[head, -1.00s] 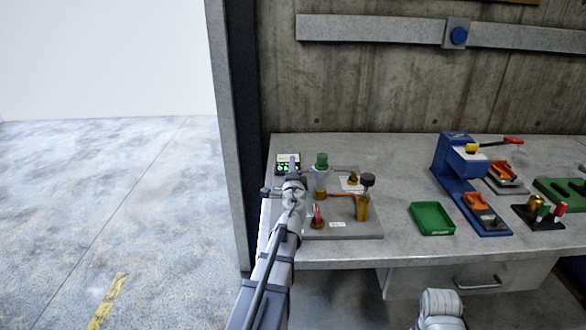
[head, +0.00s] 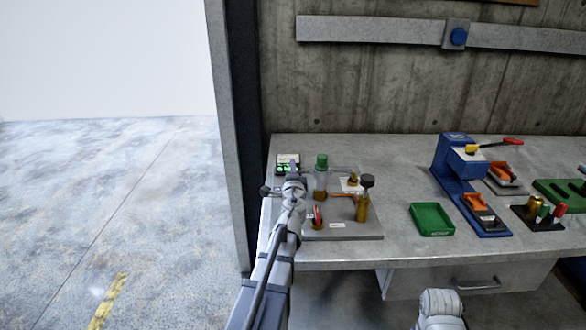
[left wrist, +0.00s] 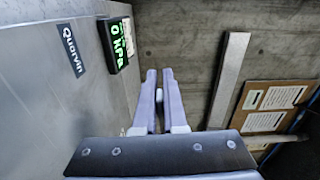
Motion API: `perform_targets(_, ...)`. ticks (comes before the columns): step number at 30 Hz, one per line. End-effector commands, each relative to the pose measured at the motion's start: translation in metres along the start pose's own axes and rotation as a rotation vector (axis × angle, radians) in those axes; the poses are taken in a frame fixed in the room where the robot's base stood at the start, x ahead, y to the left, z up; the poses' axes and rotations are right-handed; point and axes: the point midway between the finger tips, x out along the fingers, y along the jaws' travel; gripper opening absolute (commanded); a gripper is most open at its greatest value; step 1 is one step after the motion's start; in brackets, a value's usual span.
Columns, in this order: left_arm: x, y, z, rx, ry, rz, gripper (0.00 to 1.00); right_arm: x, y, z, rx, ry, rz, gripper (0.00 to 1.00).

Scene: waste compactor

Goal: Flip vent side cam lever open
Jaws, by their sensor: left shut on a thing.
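My left gripper (head: 293,166) is over the left rear part of a grey base plate (head: 362,229), beside a clear cylinder with a green cap (head: 321,162). In the left wrist view its fingers (left wrist: 159,85) are close together around a small pale piece (left wrist: 159,96). This may be the cam lever's end; the rest of the lever is hidden, so I cannot tell its position. A small red-handled part (head: 317,214) stands on the plate in front of the cylinder, apart from the fingertips. My right gripper is not in view.
A green-lit display (head: 284,168) is just behind my left fingers; it also shows in the left wrist view (left wrist: 117,44). A brass bottle with a dark knob (head: 363,204) stands at the plate's right. A green tray (head: 432,220) and blue press (head: 462,180) are farther right.

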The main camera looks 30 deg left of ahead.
Motion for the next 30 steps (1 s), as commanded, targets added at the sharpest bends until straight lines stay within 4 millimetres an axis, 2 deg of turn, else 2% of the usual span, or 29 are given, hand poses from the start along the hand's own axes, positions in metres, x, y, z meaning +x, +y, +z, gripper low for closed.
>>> perform_targets(4,-0.0003,-0.0051,-0.0002,0.07,0.0,0.0,0.0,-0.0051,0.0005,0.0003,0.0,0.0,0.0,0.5)
perform_targets(12,-0.0002,-0.0045,-0.0002,0.078,0.0,0.0,0.0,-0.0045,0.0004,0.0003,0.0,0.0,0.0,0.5)
perform_targets(13,-0.0002,-0.0046,-0.0002,0.078,0.0,0.0,0.11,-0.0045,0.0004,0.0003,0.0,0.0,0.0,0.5)
perform_targets(20,-0.0002,-0.0045,-0.0001,0.077,0.0,0.0,0.37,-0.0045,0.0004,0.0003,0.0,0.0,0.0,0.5)
perform_targets(30,-0.0023,-0.0045,-0.0001,0.076,0.0,0.0,0.39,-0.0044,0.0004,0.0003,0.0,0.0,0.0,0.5)
